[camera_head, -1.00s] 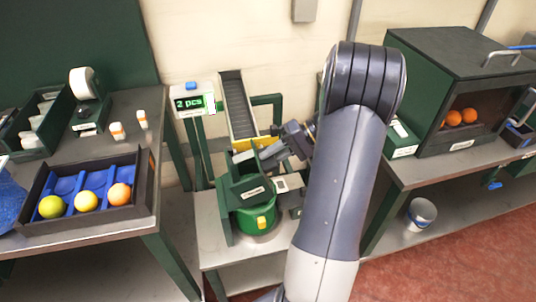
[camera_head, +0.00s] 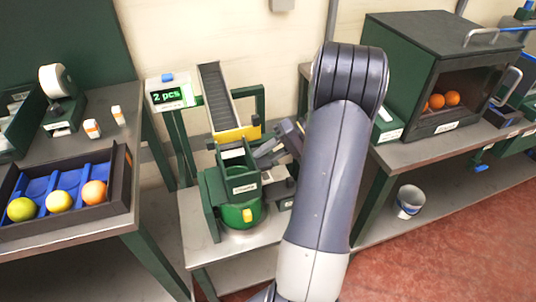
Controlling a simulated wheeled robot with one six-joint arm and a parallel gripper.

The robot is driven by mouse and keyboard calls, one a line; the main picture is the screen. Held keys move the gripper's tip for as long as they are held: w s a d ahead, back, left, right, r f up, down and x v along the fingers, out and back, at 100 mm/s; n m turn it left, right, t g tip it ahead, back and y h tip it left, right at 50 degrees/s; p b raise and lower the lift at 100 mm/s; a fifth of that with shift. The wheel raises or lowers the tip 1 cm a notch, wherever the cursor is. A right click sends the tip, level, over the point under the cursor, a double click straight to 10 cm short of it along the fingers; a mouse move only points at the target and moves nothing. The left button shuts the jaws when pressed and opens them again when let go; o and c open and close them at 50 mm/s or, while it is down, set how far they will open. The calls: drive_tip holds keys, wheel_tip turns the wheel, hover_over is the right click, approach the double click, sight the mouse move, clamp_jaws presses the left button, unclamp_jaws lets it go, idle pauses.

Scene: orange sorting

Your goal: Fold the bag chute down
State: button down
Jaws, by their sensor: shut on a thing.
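The bag chute (camera_head: 238,174) is a dark green, open-topped box piece with a white label. It sits above the round green container (camera_head: 245,215) on the small metal stand, below the yellow-edged end of the inclined conveyor. My gripper (camera_head: 259,158) reaches in from the right and is shut on the chute at its upper right edge. The exact contact is small and partly hidden by the gripper. My arm covers the area to the right of the stand.
The conveyor (camera_head: 218,98) and a display reading "2 pcs" (camera_head: 169,96) stand close behind. A tray (camera_head: 80,222) with several fruits lies left. A green cabinet (camera_head: 428,75) with oranges and a bucket (camera_head: 410,201) are right.

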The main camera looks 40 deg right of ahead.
drive_tip(key=shift+s+a+f, duration=0.15)
drive_tip(key=shift+a+f, duration=0.05)
drive_tip(key=shift+f, duration=0.6)
drive_tip(key=c, duration=1.4)
unclamp_jaws()
drive_tip(key=shift+d+f, duration=0.1)
drive_tip(key=shift+d, duration=0.05)
drive_tip(key=shift+o, duration=0.2)
drive_tip(key=v, duration=1.1)
drive_tip(key=shift+r, duration=0.55)
drive_tip(key=x, duration=0.9)
drive_tip(key=shift+f, duration=0.1)
